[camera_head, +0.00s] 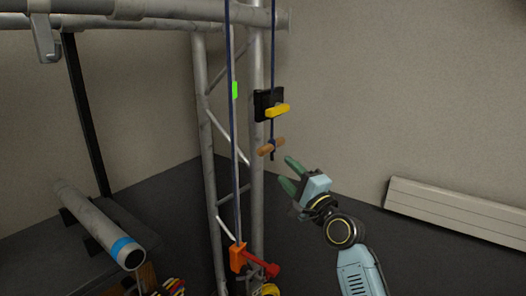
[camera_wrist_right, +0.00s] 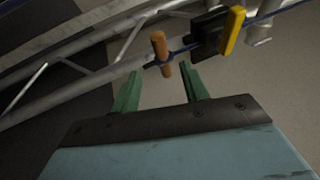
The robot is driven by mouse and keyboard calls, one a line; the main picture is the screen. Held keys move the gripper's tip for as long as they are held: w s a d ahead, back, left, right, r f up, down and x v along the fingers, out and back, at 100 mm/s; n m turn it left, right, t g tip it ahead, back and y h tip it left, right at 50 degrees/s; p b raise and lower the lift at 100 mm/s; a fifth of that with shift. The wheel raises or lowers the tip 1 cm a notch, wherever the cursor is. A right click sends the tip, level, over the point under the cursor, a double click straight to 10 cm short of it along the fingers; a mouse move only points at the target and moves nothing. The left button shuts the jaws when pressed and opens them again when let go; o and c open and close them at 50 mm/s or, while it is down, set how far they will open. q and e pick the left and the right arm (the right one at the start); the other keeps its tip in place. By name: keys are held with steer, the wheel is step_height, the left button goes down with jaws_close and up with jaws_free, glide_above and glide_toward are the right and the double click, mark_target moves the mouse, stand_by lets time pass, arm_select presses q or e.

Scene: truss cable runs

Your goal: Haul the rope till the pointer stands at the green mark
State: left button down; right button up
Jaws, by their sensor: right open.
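A blue rope (camera_head: 272,60) hangs down the truss's right side, past a black block (camera_head: 262,104) with a yellow lever (camera_head: 277,110). A wooden toggle handle (camera_head: 271,147) is at its lower end. My right gripper (camera_head: 286,175) is open and empty, just below and right of the toggle. In the right wrist view the toggle (camera_wrist_right: 158,44) shows ahead, between the fingertips in the picture. The green mark (camera_head: 235,90) is high on a thin upright strip. An orange block (camera_head: 237,257) with a red part (camera_head: 264,269), apparently the pointer, is far below it. My left gripper is out of view.
The grey truss upright (camera_head: 208,130) stands just left of the rope. A pipe with a blue band (camera_head: 95,222) lies at the left. Coloured cables (camera_head: 172,287) show at the bottom edge. A pale ribbed panel (camera_head: 455,215) leans right. The space right of the rope is clear.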

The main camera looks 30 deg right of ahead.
mark_target(272, 146)
steer(key=p+x, duration=0.1)
steer(key=x, duration=1.2)
jaws_close()
